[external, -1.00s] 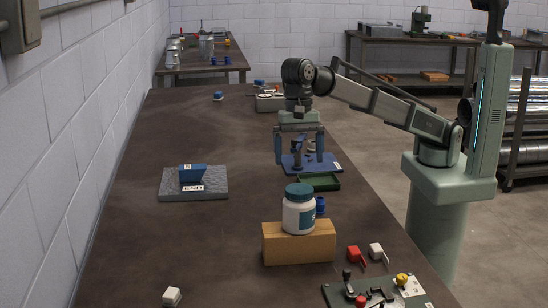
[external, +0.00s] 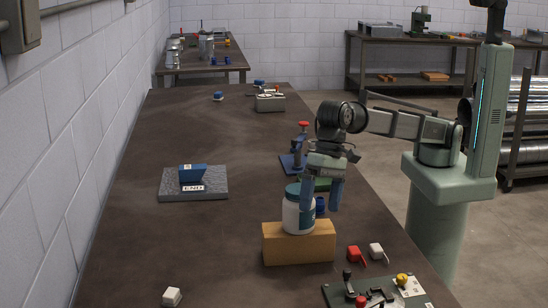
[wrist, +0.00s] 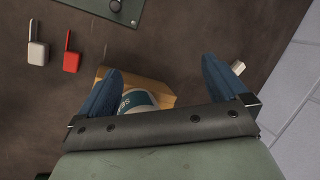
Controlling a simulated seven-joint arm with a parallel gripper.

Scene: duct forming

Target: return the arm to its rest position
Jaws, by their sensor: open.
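My gripper (external: 321,192) is open and empty. In the external view it hangs with its fingers pointing down, beside and apparently a little behind the white jar with the teal lid (external: 298,212); I cannot tell whether they touch. The jar stands upright on a tan block (external: 299,243). In the wrist view the two blue fingers (wrist: 165,84) are spread wide, with part of the jar (wrist: 138,102) and the block (wrist: 157,90) showing between them. The lower part of that view is hidden by my gripper's body.
A grey slab with a blue piece (external: 193,174) lies at the left. Red (external: 355,254) and white (external: 377,251) pieces lie near a fixture board (external: 375,294).

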